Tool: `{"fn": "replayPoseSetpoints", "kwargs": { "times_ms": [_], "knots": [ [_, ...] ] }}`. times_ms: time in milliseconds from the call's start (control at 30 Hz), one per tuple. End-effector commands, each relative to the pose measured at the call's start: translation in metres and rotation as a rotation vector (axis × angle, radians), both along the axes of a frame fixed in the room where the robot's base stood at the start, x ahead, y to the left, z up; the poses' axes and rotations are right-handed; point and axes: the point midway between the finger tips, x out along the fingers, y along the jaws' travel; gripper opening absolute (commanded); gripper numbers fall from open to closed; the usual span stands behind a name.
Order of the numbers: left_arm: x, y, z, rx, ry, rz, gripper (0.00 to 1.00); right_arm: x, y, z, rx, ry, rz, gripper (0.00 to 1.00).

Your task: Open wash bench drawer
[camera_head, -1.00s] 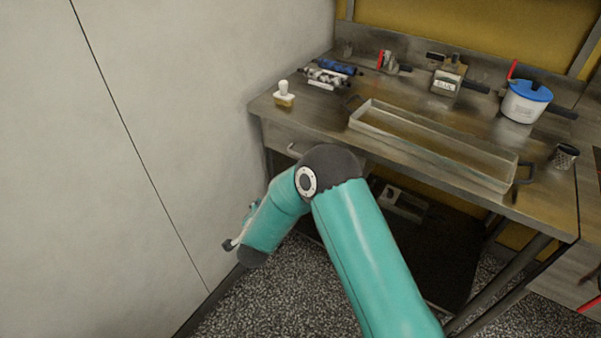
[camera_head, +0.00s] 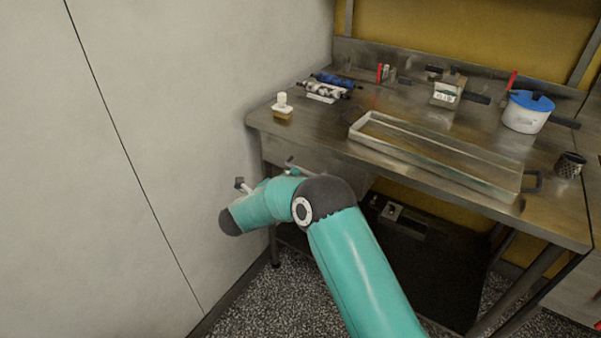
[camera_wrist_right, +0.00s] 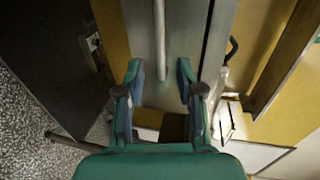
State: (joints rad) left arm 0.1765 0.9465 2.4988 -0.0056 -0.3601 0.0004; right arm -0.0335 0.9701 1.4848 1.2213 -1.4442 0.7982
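The steel wash bench (camera_head: 420,120) stands against the back wall. Its drawer front (camera_head: 280,150) is under the left end of the top and looks closed. My right arm reaches in front of it, and my right gripper is mostly hidden behind its own links in the head view. In the right wrist view my right gripper (camera_wrist_right: 160,82) is open, with a finger on either side of the drawer's bar handle (camera_wrist_right: 160,40). The handle's end lies between or just beyond the fingertips; contact cannot be told. My left gripper is in neither view.
A long tray (camera_head: 440,160), a brush (camera_head: 282,108), a blue-lidded pot (camera_head: 527,112) and a mesh cup (camera_head: 570,165) stand on the bench. A pale wall (camera_head: 150,130) is close on the left. A dark lower shelf (camera_head: 430,265) is under the bench.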

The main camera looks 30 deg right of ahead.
Motion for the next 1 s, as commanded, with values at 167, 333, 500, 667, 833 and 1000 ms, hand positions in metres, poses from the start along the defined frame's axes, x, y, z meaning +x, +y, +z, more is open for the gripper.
{"fn": "replayPoseSetpoints", "kwargs": {
  "times_ms": [167, 333, 500, 667, 833, 1000],
  "knots": [
    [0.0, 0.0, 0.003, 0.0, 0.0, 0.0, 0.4, 0.013, -0.033, -0.007, 0.0, 0.001, -0.003, 0.37],
    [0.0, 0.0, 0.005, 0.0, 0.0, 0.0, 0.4, 0.022, -0.052, -0.012, 0.0, 0.0, -0.001, 0.37],
    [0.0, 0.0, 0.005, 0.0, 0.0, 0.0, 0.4, 0.026, -0.06, -0.014, -0.001, 0.001, 0.002, 0.37],
    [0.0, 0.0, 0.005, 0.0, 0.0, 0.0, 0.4, 0.026, -0.061, -0.014, -0.001, 0.001, 0.002, 0.37],
    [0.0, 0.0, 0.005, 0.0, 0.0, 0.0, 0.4, 0.026, -0.06, -0.014, -0.001, 0.001, 0.003, 0.29],
    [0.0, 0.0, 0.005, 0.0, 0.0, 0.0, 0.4, 0.026, -0.06, -0.014, -0.001, 0.001, 0.003, 0.0]
  ]
}}
